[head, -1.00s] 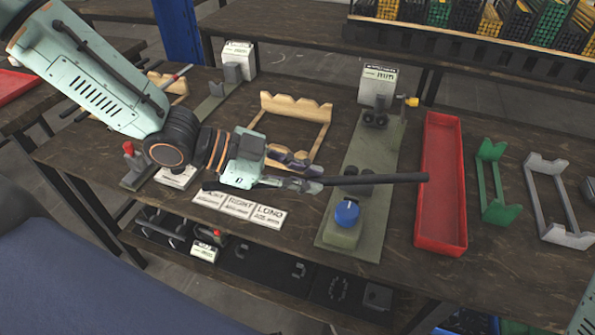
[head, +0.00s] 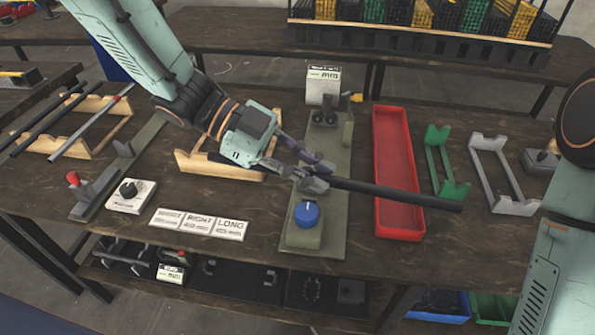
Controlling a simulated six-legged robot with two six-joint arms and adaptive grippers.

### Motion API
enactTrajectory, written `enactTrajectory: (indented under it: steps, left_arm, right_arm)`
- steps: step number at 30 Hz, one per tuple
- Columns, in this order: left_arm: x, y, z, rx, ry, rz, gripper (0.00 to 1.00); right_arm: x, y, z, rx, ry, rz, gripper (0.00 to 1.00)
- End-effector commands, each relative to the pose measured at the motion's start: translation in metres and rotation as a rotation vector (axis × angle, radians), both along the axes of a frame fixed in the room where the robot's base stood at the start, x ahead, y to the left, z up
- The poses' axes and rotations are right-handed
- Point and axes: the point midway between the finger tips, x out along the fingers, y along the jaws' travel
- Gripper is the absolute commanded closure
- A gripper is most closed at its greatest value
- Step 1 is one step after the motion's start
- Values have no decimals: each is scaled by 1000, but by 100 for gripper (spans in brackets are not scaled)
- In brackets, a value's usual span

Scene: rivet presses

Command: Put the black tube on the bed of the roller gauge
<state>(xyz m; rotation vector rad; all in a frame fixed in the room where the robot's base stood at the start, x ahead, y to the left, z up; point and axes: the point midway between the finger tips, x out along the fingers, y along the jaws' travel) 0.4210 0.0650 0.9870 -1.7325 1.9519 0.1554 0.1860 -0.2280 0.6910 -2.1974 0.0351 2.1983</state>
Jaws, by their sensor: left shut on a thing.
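The black tube (head: 400,195) is held near its left end by my left gripper (head: 318,178), which is shut on it. My right gripper is out of view.
The red tray (head: 384,232) stands right of the gauge, then a green stand (head: 432,165) and a grey stand (head: 480,175). White label cards (head: 199,222) lie left of the knob. More bars rest on a rack at far left.

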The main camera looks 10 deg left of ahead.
Motion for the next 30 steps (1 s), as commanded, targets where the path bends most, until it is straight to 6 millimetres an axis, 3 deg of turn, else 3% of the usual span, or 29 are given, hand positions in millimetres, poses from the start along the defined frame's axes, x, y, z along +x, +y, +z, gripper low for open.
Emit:
enactTrajectory:
  steps: [7,30]
  left_arm:
    - [2,-7,0,2,1,-54,100]
    - [38,-43,-46,0,1,-414,100]
  right_arm:
    - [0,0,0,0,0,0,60]
    - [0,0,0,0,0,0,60]
